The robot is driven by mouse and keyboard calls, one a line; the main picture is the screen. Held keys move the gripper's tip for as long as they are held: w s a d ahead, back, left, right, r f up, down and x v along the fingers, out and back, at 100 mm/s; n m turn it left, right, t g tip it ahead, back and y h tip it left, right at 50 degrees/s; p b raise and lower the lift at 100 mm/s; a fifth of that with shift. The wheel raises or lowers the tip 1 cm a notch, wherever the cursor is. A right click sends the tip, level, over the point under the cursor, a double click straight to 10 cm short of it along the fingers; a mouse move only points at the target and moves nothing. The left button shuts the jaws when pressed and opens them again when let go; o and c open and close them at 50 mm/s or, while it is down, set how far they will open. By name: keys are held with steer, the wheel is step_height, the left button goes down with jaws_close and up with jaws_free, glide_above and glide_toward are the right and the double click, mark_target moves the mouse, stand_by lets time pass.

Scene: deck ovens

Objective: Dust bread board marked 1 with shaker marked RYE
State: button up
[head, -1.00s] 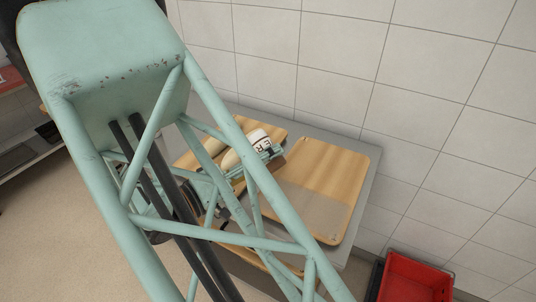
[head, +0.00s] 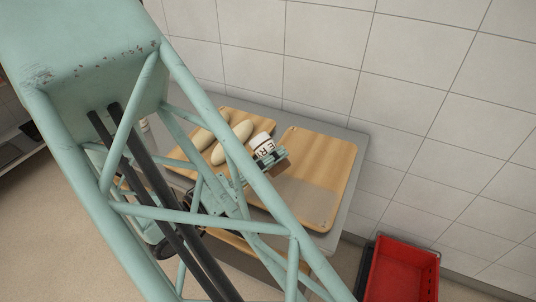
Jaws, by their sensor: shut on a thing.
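My gripper (head: 268,157) is shut on a white shaker (head: 262,142) with dark letters, of which R and E can be read. The shaker shows over the right part of the left wooden board (head: 234,115), on which pale loaves (head: 232,143) lie. The shaker's height above the board and its tilt are hard to tell. A second wooden board (head: 318,165) lies to the right, with no loaf on it and a greyer near part. I cannot read a number on either board. My arm's lattice hides part of the left board and the table.
The boards lie on a grey table (head: 352,168) against a white tiled wall (head: 420,90). A red crate (head: 402,268) stands on the floor at lower right.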

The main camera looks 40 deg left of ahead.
steer(key=shift+s+d, duration=0.1)
steer(key=shift+d, duration=0.25)
steer(key=shift+w+d+b, duration=0.15)
steer(key=shift+w+b, duration=0.15)
steer(key=shift+w, duration=0.35)
steer(key=shift+a+b+x, duration=0.4)
steer(key=shift+b+x, duration=2.45)
steer(key=shift+x, duration=4.55)
steer(key=shift+s+d, duration=0.8)
steer(key=shift+d, duration=3.1)
steer(key=d+r+n+p, duration=0.1)
steer(key=r+n+p, duration=0.2)
steer(key=n+p, duration=0.7)
steer(key=d+r+n+p, duration=0.2)
steer(key=r+n+p, duration=0.2)
steer(key=n+p, duration=0.6)
steer(key=shift+s+d+r+n, duration=0.3)
steer(key=shift+s+n, duration=0.1)
steer(key=shift+n, duration=1.5)
steer(key=shift+f, duration=0.1)
